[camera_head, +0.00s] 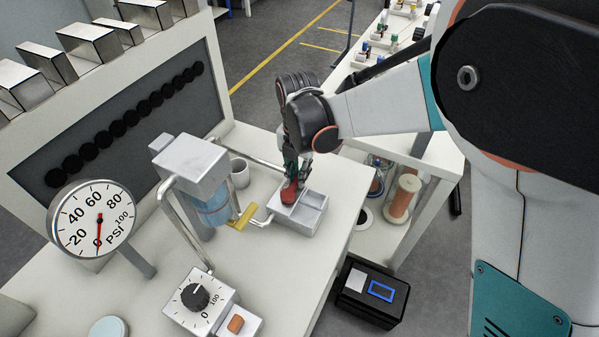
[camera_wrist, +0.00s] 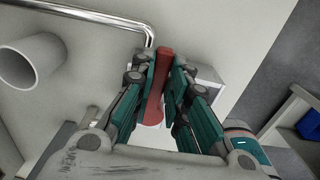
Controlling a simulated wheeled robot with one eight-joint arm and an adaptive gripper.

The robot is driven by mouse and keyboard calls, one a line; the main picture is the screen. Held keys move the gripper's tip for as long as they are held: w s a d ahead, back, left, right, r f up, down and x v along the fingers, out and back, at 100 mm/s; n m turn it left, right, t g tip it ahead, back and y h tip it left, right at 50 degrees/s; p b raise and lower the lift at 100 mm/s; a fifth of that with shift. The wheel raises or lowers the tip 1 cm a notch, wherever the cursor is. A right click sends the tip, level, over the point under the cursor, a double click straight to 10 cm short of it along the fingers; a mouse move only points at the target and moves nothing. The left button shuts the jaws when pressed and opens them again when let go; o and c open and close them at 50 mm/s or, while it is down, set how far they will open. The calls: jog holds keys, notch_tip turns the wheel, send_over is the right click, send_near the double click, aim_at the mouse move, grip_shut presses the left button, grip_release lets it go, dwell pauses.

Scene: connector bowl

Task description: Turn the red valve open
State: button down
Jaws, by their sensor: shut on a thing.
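The red valve handle (camera_head: 289,193) sits on a light grey valve block (camera_head: 312,215) near the table's right edge. A metal pipe runs into the block from the left. My gripper (camera_head: 296,172) reaches down onto the handle from above. In the wrist view, the red handle (camera_wrist: 164,70) lies between the two teal-lined fingers of my gripper (camera_wrist: 164,80), which are shut on it. The handle's long part runs up and down in that view. The fingers hide part of the handle and block.
A pressure gauge (camera_head: 93,220) stands at the left, its red needle near 0. A dial box (camera_head: 197,302), a grey cup (camera_head: 240,172) and a yellow piece (camera_head: 242,217) are also on the table. A shelf with spools (camera_head: 403,197) stands right; a black box (camera_head: 371,292) is on the floor.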

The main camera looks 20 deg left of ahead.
dwell(0.3)
jog(key=c, duration=1.6)
grip_release()
jog(key=shift+o, duration=0.2)
notch_tip(320, 180, up, 12)
jog(key=shift+w, duration=0.1)
